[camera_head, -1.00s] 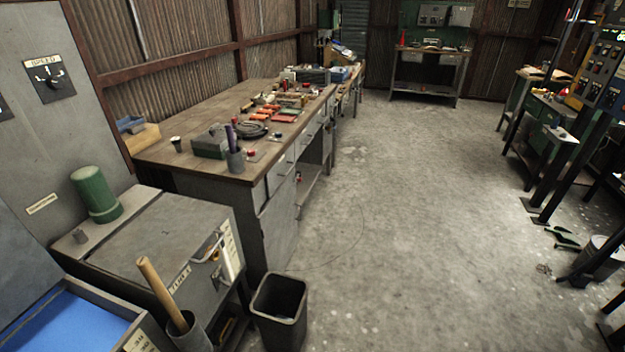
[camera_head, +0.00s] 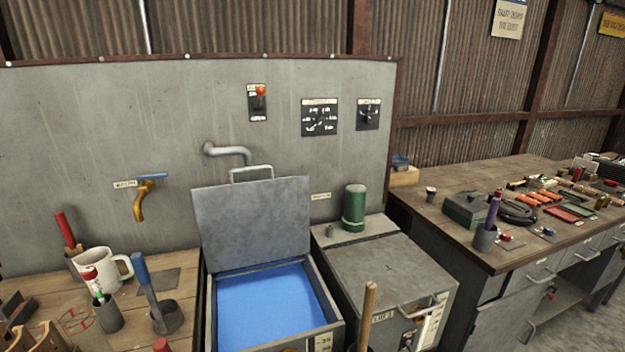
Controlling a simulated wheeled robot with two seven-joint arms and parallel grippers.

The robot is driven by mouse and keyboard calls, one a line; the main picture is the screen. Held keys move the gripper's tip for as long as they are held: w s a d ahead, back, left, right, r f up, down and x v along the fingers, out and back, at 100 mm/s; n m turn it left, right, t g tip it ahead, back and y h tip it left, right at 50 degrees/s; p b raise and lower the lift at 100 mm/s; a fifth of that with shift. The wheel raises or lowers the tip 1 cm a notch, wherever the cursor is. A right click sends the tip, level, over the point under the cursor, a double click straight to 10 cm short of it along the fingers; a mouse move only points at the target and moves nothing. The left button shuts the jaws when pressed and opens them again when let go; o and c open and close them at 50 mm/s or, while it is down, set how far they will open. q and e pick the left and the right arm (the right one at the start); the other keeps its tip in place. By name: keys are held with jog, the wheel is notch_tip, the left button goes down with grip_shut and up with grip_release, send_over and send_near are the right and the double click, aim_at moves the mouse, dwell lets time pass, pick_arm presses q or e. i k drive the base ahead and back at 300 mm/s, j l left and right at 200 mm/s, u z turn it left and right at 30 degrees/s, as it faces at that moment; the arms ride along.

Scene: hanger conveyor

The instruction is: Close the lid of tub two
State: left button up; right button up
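An open tub (camera_head: 327,301) with blue liquid (camera_head: 272,303) inside stands at the bottom centre. Its grey lid (camera_head: 252,220) stands raised, tilted back towards the wall panel, with a handle (camera_head: 251,173) along its top edge. To its right is a second tub (camera_head: 392,272), whose flat grey top is shut. Small labels are on the tub fronts, but I cannot read their numbers surely. Neither of my grippers is in view.
A pipe spout (camera_head: 228,152) juts from the wall panel just behind the raised lid. A green cylinder (camera_head: 354,208) stands behind the shut top. A wooden handle (camera_head: 367,315) rises in front. Benches with tools flank both sides, including a white mug (camera_head: 104,268).

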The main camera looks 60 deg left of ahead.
aim_at(248, 224)
jog(key=u, duration=2.25)
